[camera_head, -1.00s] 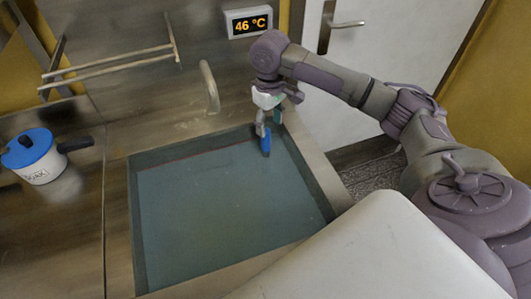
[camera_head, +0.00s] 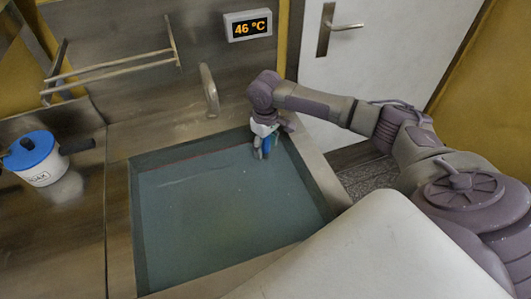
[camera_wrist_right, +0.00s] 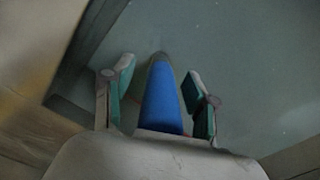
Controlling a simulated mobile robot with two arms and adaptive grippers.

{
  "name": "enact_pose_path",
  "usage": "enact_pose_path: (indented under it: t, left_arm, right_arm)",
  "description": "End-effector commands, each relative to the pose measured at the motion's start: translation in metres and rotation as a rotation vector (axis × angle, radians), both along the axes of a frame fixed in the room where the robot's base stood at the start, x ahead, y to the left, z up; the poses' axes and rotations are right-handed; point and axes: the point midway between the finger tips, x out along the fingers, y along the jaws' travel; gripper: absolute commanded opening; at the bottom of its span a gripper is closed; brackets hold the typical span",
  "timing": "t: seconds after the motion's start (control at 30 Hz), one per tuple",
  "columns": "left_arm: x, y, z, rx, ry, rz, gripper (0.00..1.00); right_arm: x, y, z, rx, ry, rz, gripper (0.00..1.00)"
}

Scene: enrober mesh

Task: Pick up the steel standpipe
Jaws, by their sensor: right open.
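The standpipe appears to be the upright piece with a blue upper part (camera_head: 267,145) near the far right corner of the water-filled basin. In the right wrist view, the blue part (camera_wrist_right: 161,100) tapers away to a dull grey end. Its lower part is hidden by the murky water. My right gripper (camera_head: 262,153) is low over the water at this piece. In the right wrist view, my right gripper (camera_wrist_right: 160,80) is open, with one finger on each side of the blue part and visible gaps. My left gripper is not in view.
The basin rim (camera_head: 117,225) frames the water. A curved steel spout (camera_head: 210,90) rises behind it. A white pot with a blue lid (camera_head: 38,160) stands on the left counter. A rail rack (camera_head: 110,70) and a 46 °C display (camera_head: 247,25) are on the back wall.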

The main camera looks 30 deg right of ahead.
Motion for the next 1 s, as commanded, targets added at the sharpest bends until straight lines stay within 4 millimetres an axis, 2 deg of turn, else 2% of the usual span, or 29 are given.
enact_pose_path:
  t: [0.03,0.37,0.8,0.93,1.0]
  left_arm:
    - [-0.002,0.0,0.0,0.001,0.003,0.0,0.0]
    - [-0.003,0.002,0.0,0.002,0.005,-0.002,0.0]
    - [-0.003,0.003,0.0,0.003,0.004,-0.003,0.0]
    - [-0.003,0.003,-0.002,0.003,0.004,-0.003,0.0]
    - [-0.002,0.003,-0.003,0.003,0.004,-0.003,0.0]
  right_arm:
    - [0.0,0.0,0.0,0.0,0.0,0.0,0.56]
    - [0.0,0.0,0.0,0.001,0.0,0.0,0.01]
    - [0.0,0.0,0.002,0.001,-0.002,0.0,0.0]
    - [0.001,0.0,0.014,0.002,-0.003,0.0,0.0]
    - [0.001,0.0,0.027,0.002,-0.004,0.002,0.0]
